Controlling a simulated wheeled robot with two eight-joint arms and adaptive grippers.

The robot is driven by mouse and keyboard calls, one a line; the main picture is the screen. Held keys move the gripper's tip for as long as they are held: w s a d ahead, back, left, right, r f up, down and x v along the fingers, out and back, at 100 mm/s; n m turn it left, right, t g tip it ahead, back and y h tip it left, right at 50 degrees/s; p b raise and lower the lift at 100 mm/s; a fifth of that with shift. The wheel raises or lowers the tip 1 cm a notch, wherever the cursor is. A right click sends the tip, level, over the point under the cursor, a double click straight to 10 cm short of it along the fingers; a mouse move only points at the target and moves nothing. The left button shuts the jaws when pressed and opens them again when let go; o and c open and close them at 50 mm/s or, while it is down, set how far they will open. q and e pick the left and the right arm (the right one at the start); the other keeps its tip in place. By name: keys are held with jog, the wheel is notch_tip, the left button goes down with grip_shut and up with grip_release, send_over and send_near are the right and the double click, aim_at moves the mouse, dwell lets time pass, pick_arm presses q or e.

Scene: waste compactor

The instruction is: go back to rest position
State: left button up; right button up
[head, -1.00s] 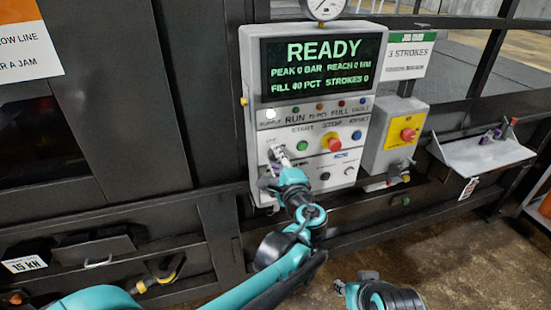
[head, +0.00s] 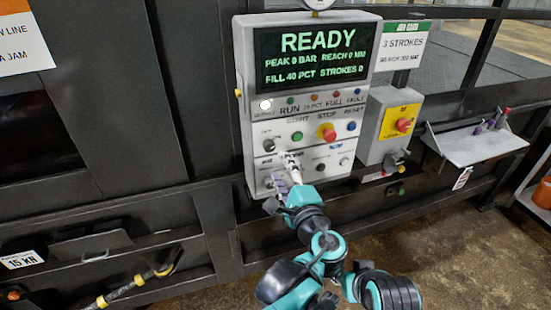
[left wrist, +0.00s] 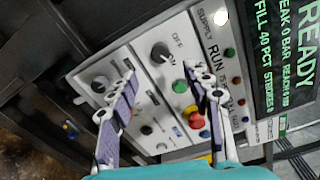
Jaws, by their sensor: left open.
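My left gripper (head: 284,172) is in front of the lower part of the grey control panel (head: 245,130). Its two purple-grey fingers are apart with nothing between them, as the left wrist view (left wrist: 160,75) also shows. Behind the fingers in that view is the panel face with a black selector knob (left wrist: 160,52), a green button (left wrist: 180,86) and a red stop button (left wrist: 195,118). I cannot tell the exact gap to the panel.
The panel screen (head: 315,55) reads READY. A grey box with a yellow plate and red button (head: 403,125) is right of the panel. A grey shelf (head: 475,147) holds small items farther right. Open floor (head: 450,250) lies at the lower right.

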pick_arm(q)
jog(key=shift+v, duration=1.1)
